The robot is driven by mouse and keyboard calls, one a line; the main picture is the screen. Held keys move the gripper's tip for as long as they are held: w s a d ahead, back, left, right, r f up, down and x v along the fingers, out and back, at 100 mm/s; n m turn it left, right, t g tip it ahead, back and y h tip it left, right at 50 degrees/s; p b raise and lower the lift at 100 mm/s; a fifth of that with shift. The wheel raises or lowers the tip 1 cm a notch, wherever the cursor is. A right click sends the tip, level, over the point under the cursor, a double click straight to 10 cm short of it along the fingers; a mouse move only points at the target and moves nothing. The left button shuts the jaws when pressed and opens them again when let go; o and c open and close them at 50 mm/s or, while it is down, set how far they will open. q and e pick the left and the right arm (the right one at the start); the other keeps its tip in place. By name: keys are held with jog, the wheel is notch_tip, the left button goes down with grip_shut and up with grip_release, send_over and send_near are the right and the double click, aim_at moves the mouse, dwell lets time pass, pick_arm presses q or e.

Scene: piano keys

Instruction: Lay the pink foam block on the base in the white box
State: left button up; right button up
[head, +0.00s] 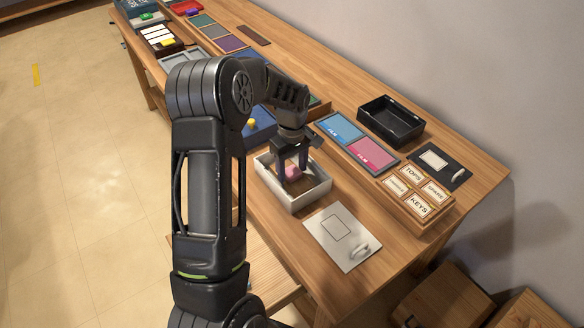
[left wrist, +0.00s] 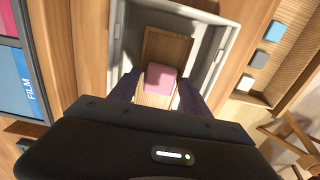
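The white box (head: 314,199) stands on the wooden table, and its pale rim also shows in the left wrist view (left wrist: 221,57). A brown wooden base (left wrist: 166,46) lies in it. The pink foam block (left wrist: 160,77) is over this base and looks to be lying on it; in the head view the block (head: 292,173) shows between my fingers. My left gripper (head: 291,172) points down into the box, its fingers on either side of the block with narrow gaps, so it looks open. My right gripper is in neither view.
A white lid-like panel with a handle (head: 343,237) lies beside the box at the front. Blue and pink film panels (head: 372,153), a black tray (head: 391,121) and a wooden label block (head: 416,194) stand to the right. Coloured trays fill the far end.

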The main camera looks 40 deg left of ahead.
aim_at(292, 172)
pick_arm(q)
jog(key=shift+o, duration=0.2)
jog(key=shift+r, duration=0.15)
notch_tip(292, 172, up, 12)
jog(key=b, duration=0.2)
dwell(1.1)
